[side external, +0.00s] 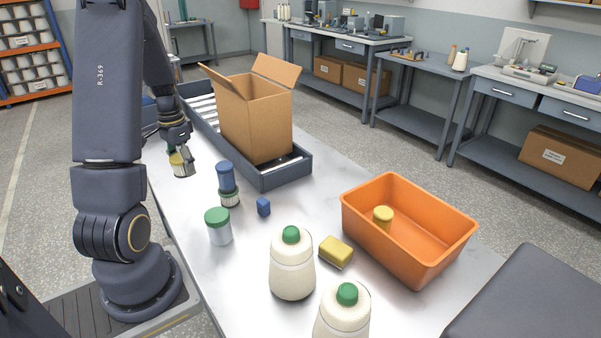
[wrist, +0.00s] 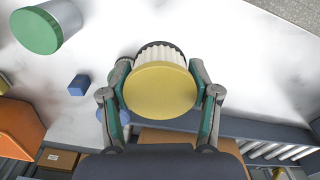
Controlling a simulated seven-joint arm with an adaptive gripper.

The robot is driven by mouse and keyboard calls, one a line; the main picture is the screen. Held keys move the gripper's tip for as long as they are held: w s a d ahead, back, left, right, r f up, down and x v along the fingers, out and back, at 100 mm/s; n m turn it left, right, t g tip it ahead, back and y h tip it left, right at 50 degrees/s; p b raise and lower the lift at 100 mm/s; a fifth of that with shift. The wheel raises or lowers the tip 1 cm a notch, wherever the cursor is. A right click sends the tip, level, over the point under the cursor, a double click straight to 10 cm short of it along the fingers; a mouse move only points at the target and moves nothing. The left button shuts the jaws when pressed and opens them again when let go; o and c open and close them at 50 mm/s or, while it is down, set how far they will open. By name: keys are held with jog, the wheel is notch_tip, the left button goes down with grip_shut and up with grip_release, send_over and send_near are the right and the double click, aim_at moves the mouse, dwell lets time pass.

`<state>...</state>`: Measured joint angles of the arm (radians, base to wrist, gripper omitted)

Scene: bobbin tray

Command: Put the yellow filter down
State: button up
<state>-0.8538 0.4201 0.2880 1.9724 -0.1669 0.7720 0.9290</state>
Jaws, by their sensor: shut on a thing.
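The yellow filter (wrist: 160,90) has a flat yellow cap and a white pleated side. My gripper (wrist: 160,72) is shut on it, one finger on each side. In the side external view my gripper (side external: 181,158) holds the yellow filter (side external: 177,159) near the table's left edge, left of a blue-topped stack (side external: 227,176). It looks raised above the table (side external: 190,203), but its exact height is hard to tell. In the wrist view its underside is hidden, and something green shows partly behind its left side.
A grey jar with a green lid (side external: 218,227) and a blue cube (side external: 263,206) stand near the stack. An open cardboard box (side external: 255,120) stands in a roller tray (side external: 285,178). An orange bin (side external: 428,262), a yellow block (side external: 336,252) and two white bobbins (side external: 292,268) are nearer the camera.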

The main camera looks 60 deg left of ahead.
aim_at(181, 160)
jog(key=r, duration=0.2)
jog(key=d+r, duration=0.1)
jog(key=r, duration=0.3)
jog(key=shift+s+d, duration=0.15)
jog(key=shift+d, duration=0.1)
jog(key=w+d+m, duration=0.1)
jog(key=w, duration=0.2)
jog(key=w+d+m, duration=0.1)
jog(key=w+m, duration=0.1)
jog(key=w, duration=0.1)
jog(key=w+d+m, duration=0.2)
jog(key=w, duration=0.1)
jog(key=shift+w, duration=0.4)
jog(key=w+d+m, duration=1.2)
jog(key=w+d, duration=0.5)
jog(key=d, duration=0.4)
jog(key=w+f, duration=0.4)
jog(key=w+a+f, duration=0.1)
jog(key=w+f, duration=0.3)
jog(key=f, duration=0.1)
jog(key=w+f, duration=0.4)
jog(key=f, duration=0.1)
jog(key=shift+w+a, duration=0.25)
jog(key=shift+a, duration=0.15)
jog(key=shift+w+f, duration=0.55)
jog(key=shift+f, duration=1.45)
